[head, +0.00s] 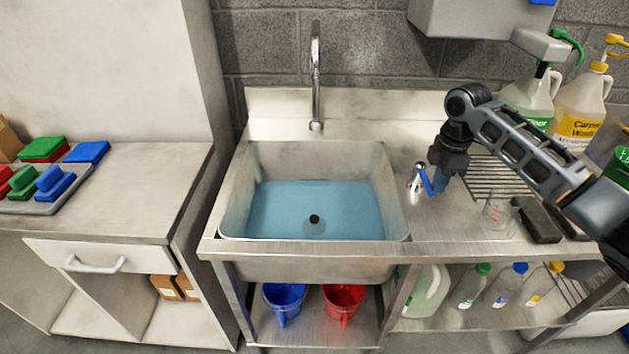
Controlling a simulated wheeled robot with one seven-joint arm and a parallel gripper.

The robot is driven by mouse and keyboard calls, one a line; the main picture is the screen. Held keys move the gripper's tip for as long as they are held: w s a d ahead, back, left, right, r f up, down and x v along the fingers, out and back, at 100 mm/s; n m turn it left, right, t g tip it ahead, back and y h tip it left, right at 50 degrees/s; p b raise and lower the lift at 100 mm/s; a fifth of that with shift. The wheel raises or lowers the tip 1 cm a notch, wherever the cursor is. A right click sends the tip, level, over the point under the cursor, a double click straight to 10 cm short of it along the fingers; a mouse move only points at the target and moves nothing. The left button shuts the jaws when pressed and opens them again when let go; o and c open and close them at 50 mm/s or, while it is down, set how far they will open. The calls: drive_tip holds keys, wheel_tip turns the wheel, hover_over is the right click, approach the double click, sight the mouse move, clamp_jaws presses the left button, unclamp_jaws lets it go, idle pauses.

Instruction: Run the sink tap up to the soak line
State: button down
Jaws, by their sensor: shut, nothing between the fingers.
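The steel sink (233,205) holds blue water (275,205) across its basin, with a dark drain (314,219) showing through it. The tall spout (316,75) rises behind the basin; I see no stream falling from it. A small chrome tap valve (416,176) with a blue lever (427,183) stands on the deck right of the basin. My gripper (439,182) is shut and empty, pointing down just right of the lever; I cannot tell whether they touch. I cannot make out a clear soak line on the basin wall.
Right of my gripper are a drain rack (485,178), a clear beaker (497,211), a dark block (539,222) and large jugs (579,108). Left is a counter (130,190) with coloured pads. A blue bucket (284,297) and red bucket (343,299) stand under the sink.

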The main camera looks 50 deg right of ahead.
wheel_tip(320, 180, up, 7)
drive_tip(key=shift+f, duration=0.15)
idle(1.2)
